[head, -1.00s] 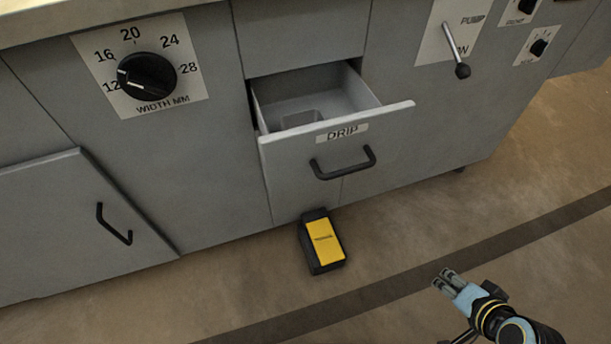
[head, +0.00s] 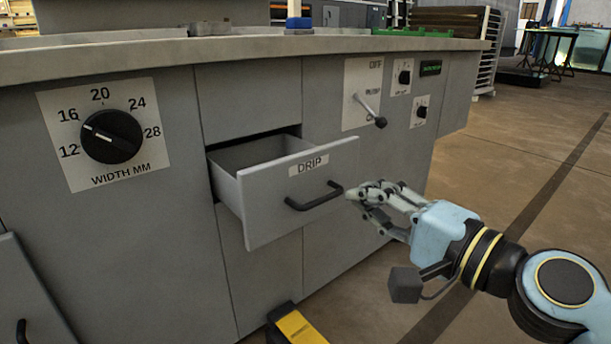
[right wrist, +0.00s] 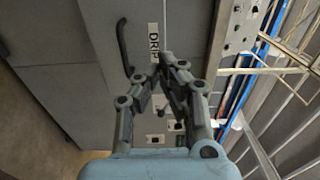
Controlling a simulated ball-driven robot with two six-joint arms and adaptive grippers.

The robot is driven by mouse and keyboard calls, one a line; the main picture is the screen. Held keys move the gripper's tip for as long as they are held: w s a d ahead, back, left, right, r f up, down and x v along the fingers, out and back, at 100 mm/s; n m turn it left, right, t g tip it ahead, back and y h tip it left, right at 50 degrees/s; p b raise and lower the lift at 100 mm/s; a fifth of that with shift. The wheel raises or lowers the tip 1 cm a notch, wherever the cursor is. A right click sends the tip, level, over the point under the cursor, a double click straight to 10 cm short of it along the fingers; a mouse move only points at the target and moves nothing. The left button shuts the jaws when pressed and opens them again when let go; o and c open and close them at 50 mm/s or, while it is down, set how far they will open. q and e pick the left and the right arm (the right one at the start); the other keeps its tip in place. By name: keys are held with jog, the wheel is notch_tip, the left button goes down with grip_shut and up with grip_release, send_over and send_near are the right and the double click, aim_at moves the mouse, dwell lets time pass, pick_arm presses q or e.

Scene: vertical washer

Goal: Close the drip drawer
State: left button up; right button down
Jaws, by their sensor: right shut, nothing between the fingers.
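The drip drawer (head: 260,205) is a grey drawer with a DRIP label and a black bar handle (head: 314,197). It stands pulled out of the grey cabinet, its inside partly showing. My right gripper (head: 354,190) is shut and empty, its fingertips near the right end of the drawer front, beside the handle. Whether they touch the drawer I cannot tell. In the right wrist view the fingertips (right wrist: 170,60) appear just by the DRIP label (right wrist: 153,42), with the handle (right wrist: 122,45) to their left. My left gripper is not in view.
A width dial (head: 112,137) is on the cabinet left of the drawer. A lever (head: 371,111) sticks out above and right of it. A yellow and black box (head: 296,327) lies on the floor below the drawer. The floor to the right is open.

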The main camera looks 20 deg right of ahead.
send_near(297, 162)
jog(key=w, duration=0.2)
jog(key=x, duration=0.4)
jog(key=shift+s+a, duration=0.1)
jog(key=shift+a, duration=0.25)
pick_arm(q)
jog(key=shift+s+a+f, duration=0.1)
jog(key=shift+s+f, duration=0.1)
pick_arm(e)
jog(key=shift+x, duration=0.75)
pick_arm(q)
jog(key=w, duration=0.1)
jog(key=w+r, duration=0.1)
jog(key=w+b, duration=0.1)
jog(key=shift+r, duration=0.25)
pick_arm(e)
jog(key=x, duration=1.5)
jog(key=shift+w+r, duration=0.1)
jog(key=shift+w, duration=0.2)
